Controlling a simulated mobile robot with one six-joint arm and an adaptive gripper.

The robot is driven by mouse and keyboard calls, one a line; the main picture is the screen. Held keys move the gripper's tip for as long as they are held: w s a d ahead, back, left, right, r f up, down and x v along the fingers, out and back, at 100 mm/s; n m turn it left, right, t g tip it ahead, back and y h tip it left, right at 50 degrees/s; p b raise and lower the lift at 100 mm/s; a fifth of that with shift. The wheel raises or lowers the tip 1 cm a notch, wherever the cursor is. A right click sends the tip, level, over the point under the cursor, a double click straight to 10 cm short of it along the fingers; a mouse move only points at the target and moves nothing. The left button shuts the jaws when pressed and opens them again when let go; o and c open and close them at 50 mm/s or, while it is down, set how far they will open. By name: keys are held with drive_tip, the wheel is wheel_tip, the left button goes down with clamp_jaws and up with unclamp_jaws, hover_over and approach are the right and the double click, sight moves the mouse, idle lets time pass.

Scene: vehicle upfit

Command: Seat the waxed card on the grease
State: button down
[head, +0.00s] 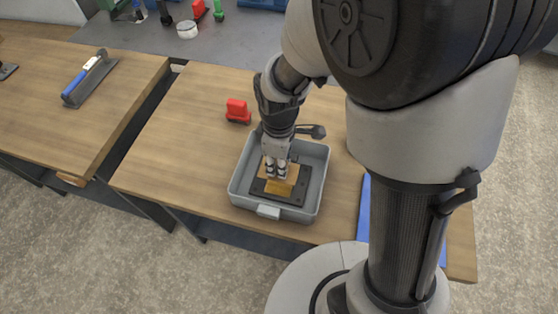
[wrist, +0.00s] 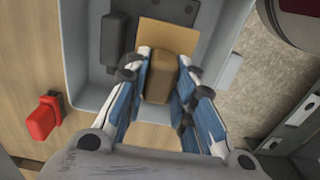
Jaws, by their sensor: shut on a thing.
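My gripper (head: 276,174) points down into a grey tray, shut on a tan-brown block-like piece, which I take as the waxed card (wrist: 160,78). It shows between the fingers (wrist: 160,95) in the wrist view. A flat amber-tan patch, probably the grease (head: 278,188), lies on a dark plate (head: 262,186) in the tray. In the wrist view the patch (wrist: 168,34) extends beyond the held piece, which covers part of it. I cannot tell whether the held piece touches the patch.
The grey tray (head: 314,190) stands on a wooden bench (head: 180,150), its walls close around my gripper. A red object (head: 237,110) stands behind it to the left. A trowel-like tool (head: 90,78) lies on the left bench. The bench left of the tray is clear.

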sight(279, 185)
drive_tip(key=shift+f+b, duration=1.45)
drive_tip(key=shift+f, duration=0.5)
drive_tip(key=shift+f+b, duration=1.7)
drive_tip(key=shift+f, duration=0.75)
idle(3.5)
